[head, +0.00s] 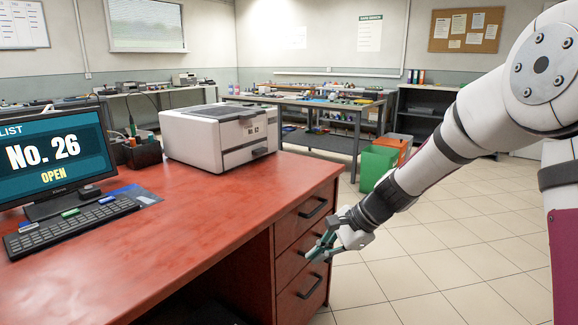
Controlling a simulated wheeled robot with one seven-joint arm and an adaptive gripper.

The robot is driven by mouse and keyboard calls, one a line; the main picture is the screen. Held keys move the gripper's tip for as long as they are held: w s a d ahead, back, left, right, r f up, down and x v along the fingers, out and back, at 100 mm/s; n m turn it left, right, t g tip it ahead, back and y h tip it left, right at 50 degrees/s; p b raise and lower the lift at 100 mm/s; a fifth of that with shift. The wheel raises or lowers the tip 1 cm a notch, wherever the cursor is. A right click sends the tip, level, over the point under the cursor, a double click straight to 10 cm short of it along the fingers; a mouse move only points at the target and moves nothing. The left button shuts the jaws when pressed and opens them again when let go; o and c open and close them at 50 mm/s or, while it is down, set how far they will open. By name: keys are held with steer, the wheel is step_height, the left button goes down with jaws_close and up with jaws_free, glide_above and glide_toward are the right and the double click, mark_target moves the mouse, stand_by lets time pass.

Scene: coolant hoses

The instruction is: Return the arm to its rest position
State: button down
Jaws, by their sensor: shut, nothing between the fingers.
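My gripper (318,247) is in the middle of the head view, at the end of my white arm, which reaches in from the right edge. The gripper points down and to the left. It hangs in front of the drawers at the right end of the red desk (180,215), below the level of the desk top. Its fingers are small in the picture and look shut and empty. I cannot tell how far the fingertips are from the drawer fronts.
On the desk stand a white printer-like box (190,140), a monitor (55,155) reading "No. 26 OPEN" and a keyboard (70,225). Green (376,166) and orange bins stand on the floor behind. A cluttered workbench (330,103) is farther back. The tiled floor at right is clear.

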steer(key=s+d+r+n+g+h, duration=0.15)
steer(key=s+r+n, duration=0.3)
steer(key=s, duration=0.55)
steer(key=s+d+r+n+h, duration=0.1)
steer(key=s+r+n+h, duration=0.15)
steer(key=s+r, duration=0.55)
steer(key=s+d+f+n+h, duration=0.1)
steer(key=s+d+n+h, duration=0.2)
steer(key=s, duration=0.9)
steer(key=s+d+n, duration=0.3)
steer(key=s+d, duration=0.3)
steer(key=s, duration=0.5)
step_height(320, 180, up, 29)
steer(key=t+p, duration=0.3)
steer(key=p, duration=2.4)
steer(key=shift+s+d+r+p, duration=0.15)
steer(key=shift+s+d+p, duration=0.15)
steer(key=shift+p, duration=0.1)
